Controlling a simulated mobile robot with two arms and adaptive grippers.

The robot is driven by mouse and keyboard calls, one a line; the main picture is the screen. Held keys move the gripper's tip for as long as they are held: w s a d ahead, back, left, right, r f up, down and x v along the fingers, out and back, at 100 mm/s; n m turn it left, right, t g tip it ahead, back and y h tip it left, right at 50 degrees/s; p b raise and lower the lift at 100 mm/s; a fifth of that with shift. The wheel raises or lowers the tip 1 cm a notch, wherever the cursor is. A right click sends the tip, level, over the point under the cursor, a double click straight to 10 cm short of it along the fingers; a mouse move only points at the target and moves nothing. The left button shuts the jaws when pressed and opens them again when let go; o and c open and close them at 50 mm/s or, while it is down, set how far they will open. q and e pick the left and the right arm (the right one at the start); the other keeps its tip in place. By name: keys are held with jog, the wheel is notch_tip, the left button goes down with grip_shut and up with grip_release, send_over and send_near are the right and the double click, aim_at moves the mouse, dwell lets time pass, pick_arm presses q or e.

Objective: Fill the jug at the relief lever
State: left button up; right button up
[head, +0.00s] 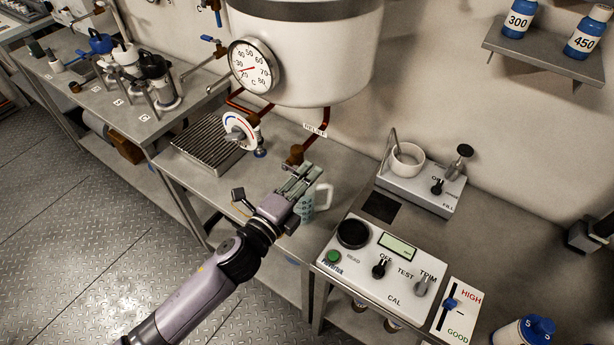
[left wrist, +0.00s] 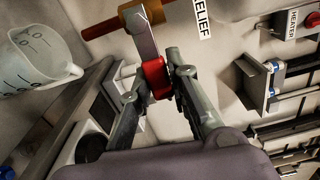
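My left gripper (head: 300,176) is at the relief lever below the white tank. In the left wrist view its fingers (left wrist: 157,82) are on both sides of the lever's red grip (left wrist: 155,77) and appear closed on it. The grey lever arm runs from the grip to a brass valve (left wrist: 140,15), which also shows in the head view (head: 295,155). The jug (head: 323,197), pale with a handle, stands on the bench, partly hidden by my gripper. Liquid inside cannot be made out. My right gripper is out of view.
A dial gauge (head: 254,67) and a red-blue-rimmed dial (head: 240,131) are on the tank's left side. A slotted drain tray (head: 208,142) lies left of the gripper. A test console (head: 375,265) is close on the right. Bottles stand on a wall shelf (head: 545,55).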

pick_arm(q)
jog(key=o, duration=0.4)
jog(key=shift+f, duration=0.45)
jog(key=shift+o, duration=0.2)
jog(key=shift+r, duration=0.1)
jog(key=shift+r, duration=0.1)
jog(key=v, duration=1.2)
